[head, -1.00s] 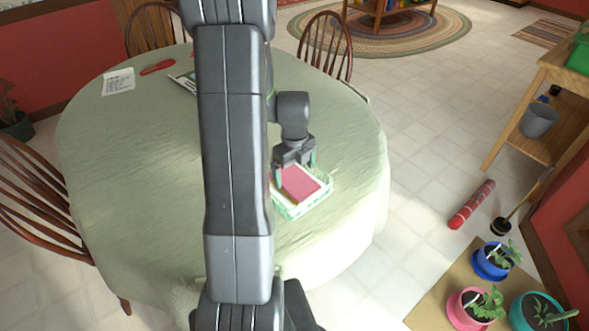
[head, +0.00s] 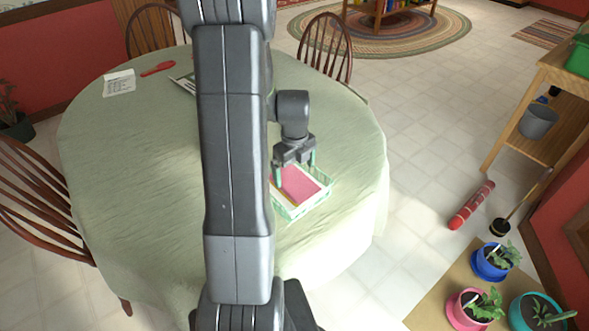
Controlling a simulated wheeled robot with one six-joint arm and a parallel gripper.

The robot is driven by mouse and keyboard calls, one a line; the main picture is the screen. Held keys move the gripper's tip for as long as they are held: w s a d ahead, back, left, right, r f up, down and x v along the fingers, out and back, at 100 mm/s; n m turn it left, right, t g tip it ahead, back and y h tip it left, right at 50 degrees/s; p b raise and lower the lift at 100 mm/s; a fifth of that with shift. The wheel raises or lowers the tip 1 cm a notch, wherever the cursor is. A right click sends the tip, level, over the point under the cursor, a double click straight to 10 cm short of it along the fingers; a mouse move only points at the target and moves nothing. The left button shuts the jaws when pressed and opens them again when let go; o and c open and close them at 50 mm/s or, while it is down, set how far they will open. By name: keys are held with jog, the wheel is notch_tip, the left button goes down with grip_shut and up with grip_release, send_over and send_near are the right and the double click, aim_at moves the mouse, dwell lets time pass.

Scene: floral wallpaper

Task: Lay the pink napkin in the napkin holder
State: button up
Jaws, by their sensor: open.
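The pink napkin (head: 300,184) lies flat in the napkin holder (head: 289,213), a pale green basket-like tray on the right part of the round table. Something white and a thin yellowish edge show beneath the napkin. My gripper (head: 295,173) is open, with its green fingertips at the far side of the holder, pointing down. One fingertip is close to the napkin's left edge; I cannot tell whether it touches.
The table (head: 130,180) has a pale green cloth, mostly clear at left. A paper (head: 119,83), a red object (head: 158,68) and a partly hidden flat item (head: 184,83) lie at the far side. Wooden chairs (head: 326,47) surround it. Potted plants (head: 491,261) stand at lower right.

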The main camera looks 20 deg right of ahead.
notch_tip(320, 180, up, 8)
jog(key=p, duration=0.5)
jog(key=shift+f, duration=0.2)
dwell(0.6)
notch_tip(320, 180, down, 9)
jog(key=b, duration=0.6)
jog(key=shift+r, duration=0.1)
